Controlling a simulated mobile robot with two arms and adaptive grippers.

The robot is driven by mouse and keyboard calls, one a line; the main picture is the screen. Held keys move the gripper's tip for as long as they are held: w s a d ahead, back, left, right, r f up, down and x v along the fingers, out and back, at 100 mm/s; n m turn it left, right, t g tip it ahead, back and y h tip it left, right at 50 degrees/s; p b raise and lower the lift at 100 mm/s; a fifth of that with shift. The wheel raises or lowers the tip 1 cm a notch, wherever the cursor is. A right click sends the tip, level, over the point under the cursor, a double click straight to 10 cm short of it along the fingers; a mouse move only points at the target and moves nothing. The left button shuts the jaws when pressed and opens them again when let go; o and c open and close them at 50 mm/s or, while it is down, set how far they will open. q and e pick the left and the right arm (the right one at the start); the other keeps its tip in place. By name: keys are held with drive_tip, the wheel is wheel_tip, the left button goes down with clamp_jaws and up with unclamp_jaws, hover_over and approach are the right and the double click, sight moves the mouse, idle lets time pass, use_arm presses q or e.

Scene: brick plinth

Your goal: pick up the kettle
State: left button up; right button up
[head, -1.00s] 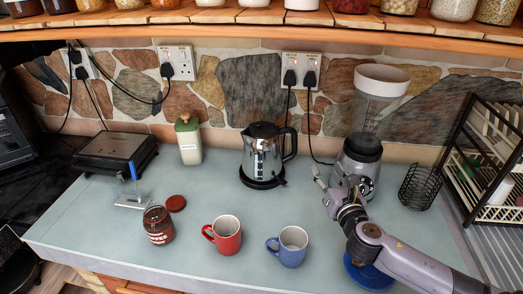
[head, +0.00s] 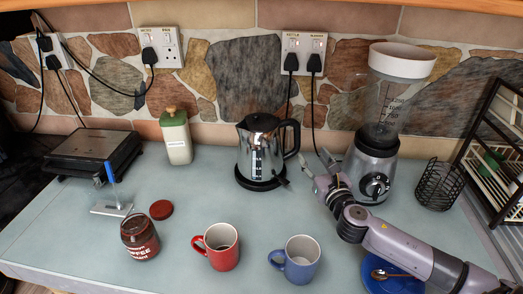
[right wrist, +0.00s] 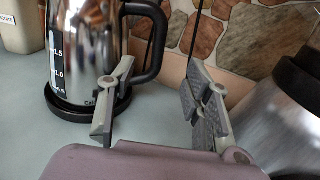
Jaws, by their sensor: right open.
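The silver kettle (head: 258,158) with a black handle (head: 294,138) stands upright on its black base (head: 260,181) near the back wall. Its handle points right. My right gripper (head: 314,164) is just right of the kettle, between it and the blender, open and empty. In the right wrist view the kettle (right wrist: 88,45) is at the upper left, its top cut off. The left finger of the right gripper (right wrist: 155,98) overlaps the kettle's lower right edge, below the handle; I cannot tell whether they touch. My left gripper is not in view.
The blender (head: 378,165) stands close on the right, with a wire basket (head: 438,186) and dish rack beyond. A red mug (head: 222,255), a blue mug (head: 298,262) and a coffee jar (head: 140,240) stand in front. A green-lidded canister (head: 177,143) is left of the kettle.

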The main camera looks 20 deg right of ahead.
sight(298, 136)
drive_tip(key=w, duration=0.3)
drive_tip(key=w+d+p, duration=0.1)
drive_tip(key=w, duration=0.5)
drive_tip(key=shift+w+d, duration=0.2)
drive_tip(key=shift+d, duration=0.2)
drive_tip(key=w, duration=0.3)
drive_tip(key=w+d+p, duration=0.1)
drive_tip(key=w, duration=0.1)
drive_tip(key=shift+f, duration=0.25)
drive_tip(key=shift+s, duration=0.1)
drive_tip(key=shift+c, duration=0.5)
clamp_jaws()
